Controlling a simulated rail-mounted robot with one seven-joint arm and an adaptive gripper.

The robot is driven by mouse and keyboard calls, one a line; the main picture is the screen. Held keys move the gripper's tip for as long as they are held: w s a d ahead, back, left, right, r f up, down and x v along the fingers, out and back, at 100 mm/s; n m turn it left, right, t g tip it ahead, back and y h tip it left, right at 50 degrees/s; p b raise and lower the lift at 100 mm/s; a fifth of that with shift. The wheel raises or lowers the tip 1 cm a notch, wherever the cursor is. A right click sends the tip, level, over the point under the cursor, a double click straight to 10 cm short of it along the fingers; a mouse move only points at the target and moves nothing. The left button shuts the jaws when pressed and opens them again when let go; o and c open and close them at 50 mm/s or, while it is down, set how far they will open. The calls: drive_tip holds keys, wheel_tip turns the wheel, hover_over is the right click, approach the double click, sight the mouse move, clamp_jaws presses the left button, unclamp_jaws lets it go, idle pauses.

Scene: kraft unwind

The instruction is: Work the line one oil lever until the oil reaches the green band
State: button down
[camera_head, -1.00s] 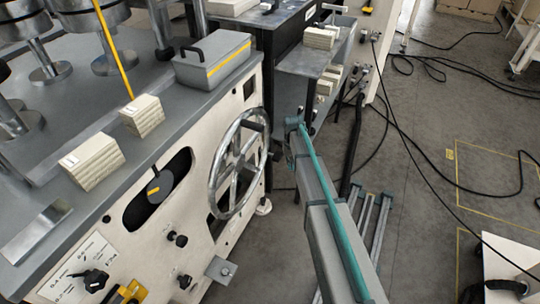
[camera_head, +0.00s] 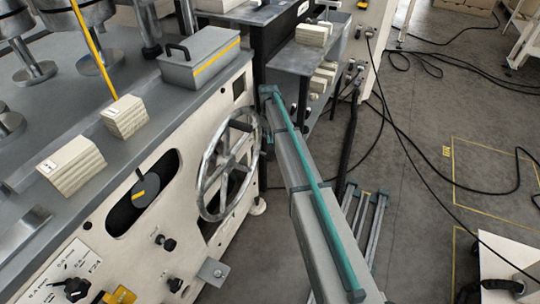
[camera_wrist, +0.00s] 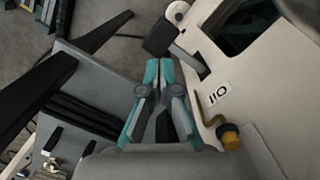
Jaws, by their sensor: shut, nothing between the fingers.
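In the wrist view, my gripper (camera_wrist: 160,68) has its teal fingers together with nothing between them. A lever with a dark block-shaped grip (camera_wrist: 160,37) lies just beyond the fingertips, its grey bar (camera_wrist: 188,60) running right to the pale machine panel. Grip and fingertips look very close; I cannot tell whether they touch. A white label reading OIL (camera_wrist: 218,96) is on the panel, right of my fingers. Below it are a brass-coloured bent tube and an amber cap (camera_wrist: 229,136). No green band or oil level is visible. In the head view my fingers cannot be made out.
In the head view, a spoked handwheel (camera_head: 228,170) stands out from the machine's front, left of my arm. A grey toolbox (camera_head: 200,57) and paper stacks (camera_head: 71,165) are on the machine top. Black cables (camera_head: 405,150) cross the open floor at right.

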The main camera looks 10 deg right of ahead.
sight(270, 154)
drive_tip(key=shift+s+f+b, duration=0.15)
drive_tip(key=shift+f+b, duration=1)
drive_tip(key=shift+f, duration=0.6)
drive_tip(key=shift+s+f+b, duration=0.15)
drive_tip(key=shift+f+b, duration=1)
drive_tip(key=shift+f, duration=0.6)
drive_tip(key=shift+f, duration=2.2)
